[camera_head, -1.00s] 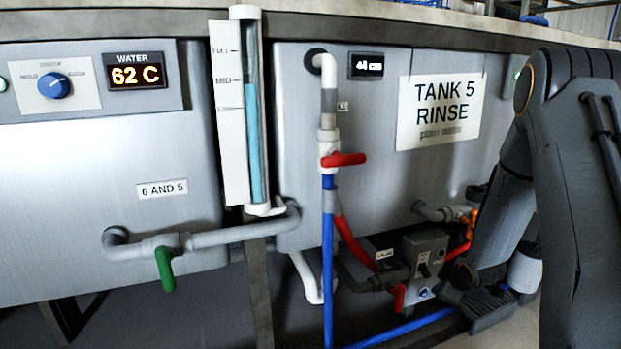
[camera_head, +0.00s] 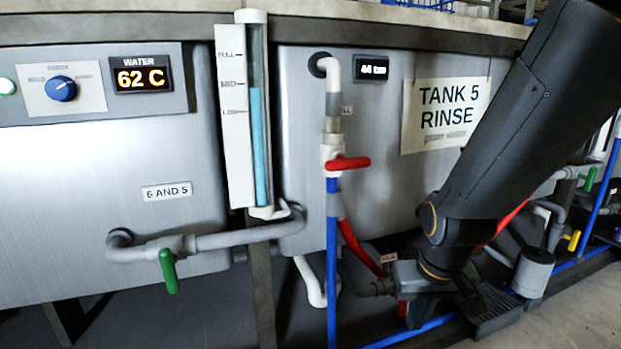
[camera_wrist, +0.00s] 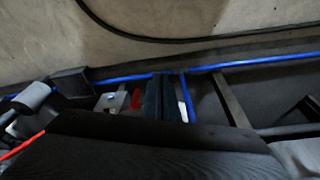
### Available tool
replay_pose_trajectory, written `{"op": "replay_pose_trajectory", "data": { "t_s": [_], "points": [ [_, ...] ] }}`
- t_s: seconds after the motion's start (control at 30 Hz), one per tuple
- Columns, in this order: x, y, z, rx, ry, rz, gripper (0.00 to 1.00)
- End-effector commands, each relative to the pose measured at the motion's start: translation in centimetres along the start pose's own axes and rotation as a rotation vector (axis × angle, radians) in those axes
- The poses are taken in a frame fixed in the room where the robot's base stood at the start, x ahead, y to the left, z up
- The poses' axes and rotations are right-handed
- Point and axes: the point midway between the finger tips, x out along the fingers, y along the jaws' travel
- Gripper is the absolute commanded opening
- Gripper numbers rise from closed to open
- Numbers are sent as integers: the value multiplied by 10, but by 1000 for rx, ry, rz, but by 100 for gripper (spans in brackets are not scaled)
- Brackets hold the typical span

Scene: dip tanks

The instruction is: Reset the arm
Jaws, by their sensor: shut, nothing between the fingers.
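My arm (camera_head: 530,120) slants down from the top right of the head view, across the right edge of the Tank 5 panel. Its lower joint (camera_head: 445,235) is in front of the pipework low on that tank. In the wrist view my gripper (camera_wrist: 165,97) shows as two dark fingers side by side, shut and empty. A dark part of my arm fills the bottom of that view. Blue pipe (camera_wrist: 125,79) and floor lie beyond the fingers.
The Tank 5 Rinse sign (camera_head: 445,112) is partly beside my arm. A red-handled valve (camera_head: 347,163), a green-handled valve (camera_head: 168,270) and a level gauge (camera_head: 258,140) stand to the left. A pale cylinder (camera_head: 533,272) stands low right. Floor (camera_head: 590,315) is clear at the bottom right.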

Motion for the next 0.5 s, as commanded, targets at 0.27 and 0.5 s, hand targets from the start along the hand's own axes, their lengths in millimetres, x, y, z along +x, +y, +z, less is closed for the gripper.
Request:
{"op": "replay_pose_trajectory", "data": {
  "t_s": [0.27, 0.5],
  "points": [
    [-30, -57, 17, -93, -33, -50, 0],
    [-68, -121, 45, -239, -74, -111, 0]
  ]
}}
